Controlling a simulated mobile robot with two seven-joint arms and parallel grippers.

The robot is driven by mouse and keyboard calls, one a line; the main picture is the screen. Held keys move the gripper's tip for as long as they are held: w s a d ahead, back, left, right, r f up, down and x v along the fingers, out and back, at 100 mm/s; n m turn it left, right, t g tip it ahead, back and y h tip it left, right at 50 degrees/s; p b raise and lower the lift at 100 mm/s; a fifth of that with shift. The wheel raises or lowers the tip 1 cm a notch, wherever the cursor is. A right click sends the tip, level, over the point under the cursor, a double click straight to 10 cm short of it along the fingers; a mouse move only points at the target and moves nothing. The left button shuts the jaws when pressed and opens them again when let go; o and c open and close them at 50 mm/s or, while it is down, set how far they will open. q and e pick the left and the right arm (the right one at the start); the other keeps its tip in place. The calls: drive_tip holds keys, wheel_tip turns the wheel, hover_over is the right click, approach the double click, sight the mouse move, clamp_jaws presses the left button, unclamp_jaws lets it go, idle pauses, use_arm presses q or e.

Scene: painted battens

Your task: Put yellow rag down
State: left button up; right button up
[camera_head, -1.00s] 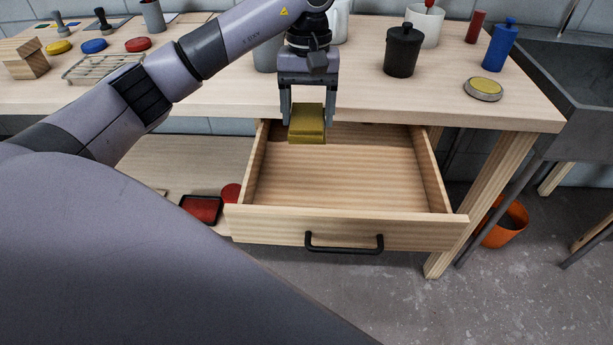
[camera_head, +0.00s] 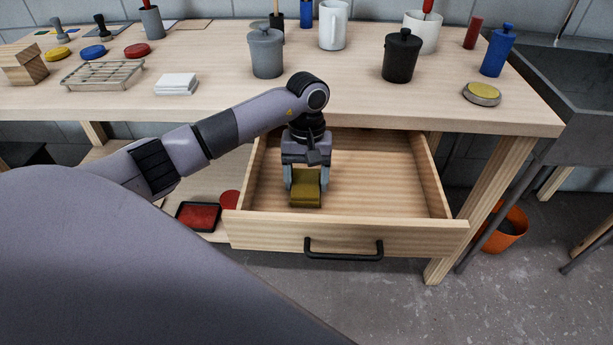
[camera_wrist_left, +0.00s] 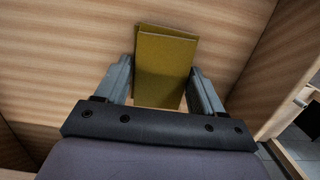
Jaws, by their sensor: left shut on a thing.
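The yellow rag (camera_head: 306,190) is a folded, dark yellow block held between the fingers of my left gripper (camera_head: 306,182). It is inside the open wooden drawer (camera_head: 390,185), towards the drawer's left front. In the left wrist view the rag (camera_wrist_left: 165,62) sticks out past the fingertips of the left gripper (camera_wrist_left: 163,85), with the drawer's wood behind it. I cannot tell whether the rag touches the drawer floor. The rest of the drawer is empty as far as it shows. My right gripper is not in view.
The drawer front with its black handle (camera_head: 343,254) faces me. On the bench top (camera_head: 340,100) stand a grey lidded jar (camera_head: 266,54), a black lidded jar (camera_head: 401,58) and folded white cloths (camera_head: 176,84). A red tray (camera_head: 198,216) lies on the lower shelf. An orange bucket (camera_head: 503,230) stands right.

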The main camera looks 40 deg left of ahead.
sight(307, 177)
use_arm(q)
drive_tip(key=shift+f+b, duration=0.25)
drive_tip(key=shift+b, duration=0.05)
drive_tip(key=o, duration=0.9)
drive_tip(key=shift+r, duration=0.15)
drive_tip(key=shift+o, duration=0.2)
drive_tip(key=shift+r+p, duration=0.3)
drive_tip(key=shift+p, duration=0.15)
wheel_tip(307, 177, up, 12)
drive_tip(key=w+b, duration=0.1)
drive_tip(key=shift+w+a+f, duration=0.15)
drive_tip(key=shift+a+f, duration=0.05)
drive_tip(key=shift+a, duration=0.15)
